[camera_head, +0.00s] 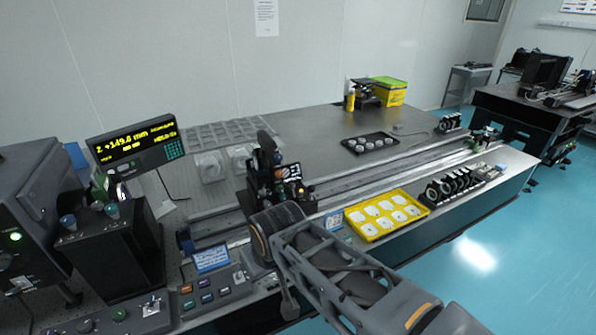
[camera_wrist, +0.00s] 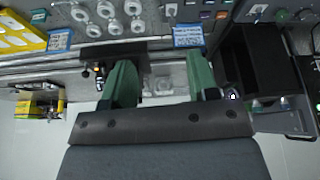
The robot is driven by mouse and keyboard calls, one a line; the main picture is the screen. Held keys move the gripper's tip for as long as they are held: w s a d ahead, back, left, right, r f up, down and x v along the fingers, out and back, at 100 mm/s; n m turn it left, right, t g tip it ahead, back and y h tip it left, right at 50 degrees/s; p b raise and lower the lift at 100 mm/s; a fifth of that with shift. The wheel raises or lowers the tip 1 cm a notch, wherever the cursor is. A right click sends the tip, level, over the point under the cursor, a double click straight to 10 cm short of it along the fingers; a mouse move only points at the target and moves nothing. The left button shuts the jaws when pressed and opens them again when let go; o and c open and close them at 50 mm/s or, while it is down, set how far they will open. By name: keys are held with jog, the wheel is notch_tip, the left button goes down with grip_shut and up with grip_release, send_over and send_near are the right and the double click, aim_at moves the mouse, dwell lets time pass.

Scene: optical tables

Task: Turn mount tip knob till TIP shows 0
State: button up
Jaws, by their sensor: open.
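The mount (camera_head: 266,172) is a dark upright assembly with a black disc on top, standing on the rail of the optical table. Its tip knob cannot be picked out with certainty. The display (camera_head: 135,143) at the left reads about Z +149.0 mm in yellow; I cannot read a TIP value. My gripper (camera_wrist: 160,80) shows two green fingers held wide apart with nothing between them. In the wrist view a dark assembly with a small orange part (camera_wrist: 98,72) is left of the left finger, apart from it. In the head view my arm's end hides part of the table in front of the mount.
A yellow tray (camera_head: 348,215) with white pieces and a row of black round mounts (camera_head: 427,196) line the front edge. A black box (camera_head: 82,245) and button panel (camera_head: 186,289) stand at the left. A dark tray (camera_head: 346,150) lies behind the rail.

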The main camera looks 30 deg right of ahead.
jog(key=w+d+f+t+h, duration=0.1)
jog(key=w+d+f+h, duration=0.2)
jog(key=d, duration=0.4)
jog(key=w+d+f+t+b, duration=0.1)
jog(key=w+d+f, duration=0.25)
jog(key=d, duration=0.45)
jog(key=w+d+f+t+h, duration=0.1)
jog(key=w+d+f+h, duration=0.2)
jog(key=d, duration=0.4)
jog(key=n+t+y, duration=0.3)
jog(key=n+t, duration=0.7)
send_near(280, 159)
jog(key=w+p, duration=0.1)
jog(key=w, duration=0.2)
jog(key=w+d+p, duration=0.1)
jog(key=w, duration=0.2)
jog(key=w+p, duration=0.1)
jog(key=w, duration=0.2)
jog(key=shift+w+d+f+p, duration=0.15)
jog(key=shift+d+p, duration=0.1)
jog(key=shift+p, duration=0.05)
jog(key=shift+c, duration=0.2)
jog(key=c, duration=0.9)
